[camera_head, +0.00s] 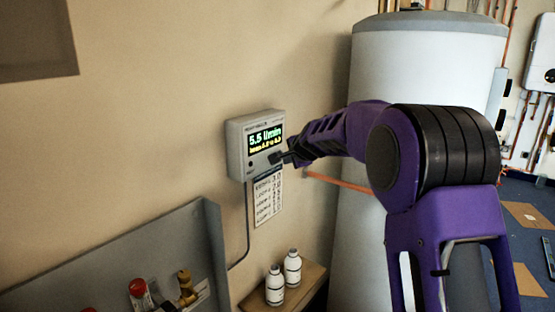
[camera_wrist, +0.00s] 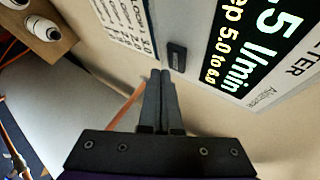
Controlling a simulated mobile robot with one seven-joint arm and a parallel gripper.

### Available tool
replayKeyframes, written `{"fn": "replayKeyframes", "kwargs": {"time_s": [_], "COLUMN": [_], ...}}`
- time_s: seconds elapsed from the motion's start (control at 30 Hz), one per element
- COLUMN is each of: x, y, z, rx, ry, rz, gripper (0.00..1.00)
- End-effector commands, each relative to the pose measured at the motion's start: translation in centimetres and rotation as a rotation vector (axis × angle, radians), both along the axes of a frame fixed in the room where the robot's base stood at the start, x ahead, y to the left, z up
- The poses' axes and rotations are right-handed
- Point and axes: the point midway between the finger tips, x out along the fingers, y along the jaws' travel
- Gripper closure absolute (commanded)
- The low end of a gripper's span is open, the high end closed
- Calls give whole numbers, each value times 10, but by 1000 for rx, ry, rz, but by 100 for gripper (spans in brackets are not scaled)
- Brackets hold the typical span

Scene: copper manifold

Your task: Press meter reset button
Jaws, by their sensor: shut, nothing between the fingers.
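The meter (camera_head: 236,150) is a pale grey box on the wall. Its lit display (camera_head: 265,138) reads 5.5 l/min, with a smaller yellow line that seems to say keep 5.0 to 6.0. In the wrist view, a dark rectangular button (camera_wrist: 177,56) sits on the meter's pale face beside the display. My gripper (camera_wrist: 160,74) is shut and empty, its two black fingertips together just short of the button in that picture. In the head view, my gripper (camera_head: 284,158) is at the lower right of the meter's front. I cannot tell whether the tips touch the button.
A printed sheet (camera_head: 268,202) hangs below the meter. Two white bottles (camera_head: 292,268) stand on a wooden shelf (camera_head: 312,277) lower down. A large pale tank (camera_head: 385,75) is at right, with a copper pipe (camera_head: 340,183) near the wall. A grey panel (camera_head: 170,245) is at lower left.

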Motion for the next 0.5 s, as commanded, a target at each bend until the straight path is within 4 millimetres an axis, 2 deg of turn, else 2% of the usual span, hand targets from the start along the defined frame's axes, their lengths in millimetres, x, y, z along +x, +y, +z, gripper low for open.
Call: {"fn": "replayKeyframes", "kwargs": {"time_s": [0.03,0.3,0.5], "x": [-2,-18,-25], "y": [-5,-28,-38], "z": [-4,-4,-2], "rx": [1,1,1], "ry": [-1,-2,-1], "rz": [-3,-2,-1], "gripper": [100,100,100]}}
